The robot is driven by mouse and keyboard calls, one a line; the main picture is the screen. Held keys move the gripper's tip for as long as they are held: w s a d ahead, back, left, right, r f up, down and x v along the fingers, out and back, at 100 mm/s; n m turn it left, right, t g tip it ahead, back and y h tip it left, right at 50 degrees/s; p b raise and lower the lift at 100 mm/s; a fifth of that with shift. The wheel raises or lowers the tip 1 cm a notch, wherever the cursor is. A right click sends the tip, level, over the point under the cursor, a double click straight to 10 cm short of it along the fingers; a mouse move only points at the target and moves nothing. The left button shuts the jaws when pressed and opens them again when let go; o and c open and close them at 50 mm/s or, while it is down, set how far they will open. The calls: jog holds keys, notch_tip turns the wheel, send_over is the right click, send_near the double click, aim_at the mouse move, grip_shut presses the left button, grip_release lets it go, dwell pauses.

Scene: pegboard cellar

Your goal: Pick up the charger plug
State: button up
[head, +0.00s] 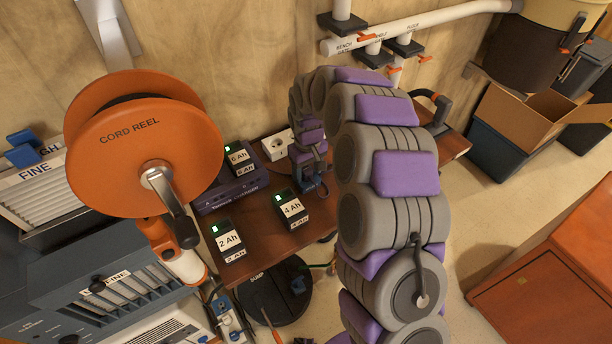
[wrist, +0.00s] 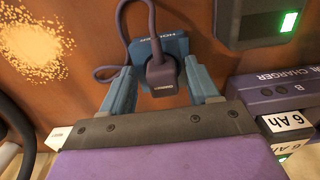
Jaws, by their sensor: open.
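In the wrist view the charger plug (wrist: 162,76) is a dark purple block with a purple cord (wrist: 136,12) that rises from it and loops to the left. It sits against a blue block (wrist: 176,46) with lettering that I read upside down and cannot make out. My gripper (wrist: 160,82) is open, one blue finger on each side of the plug with a gap showing. I cannot tell whether either finger touches it. In the head view my gripper (head: 314,188) is low over the brown bench; the plug is not clearly distinguishable there.
A purple charger (head: 232,193) stands on the bench (head: 262,238) with a 6 Ah battery (head: 239,158). The 4 Ah battery (head: 291,208) stands close left of my gripper, the 2 Ah battery (head: 229,241) farther left. A white socket (head: 276,148) lies behind. An orange cord reel (head: 140,140) looms left.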

aim_at(307, 169)
jog(key=shift+d+r, duration=0.1)
jog(key=shift+a, duration=0.45)
jog(key=c, duration=0.6)
jog(key=shift+d, duration=0.15)
grip_shut()
notch_tip(307, 169, up, 9)
jog(key=shift+d+p, duration=0.1)
jog(key=shift+p, duration=1.15)
jog(key=shift+r, duration=0.5)
jog(key=shift+w, duration=0.1)
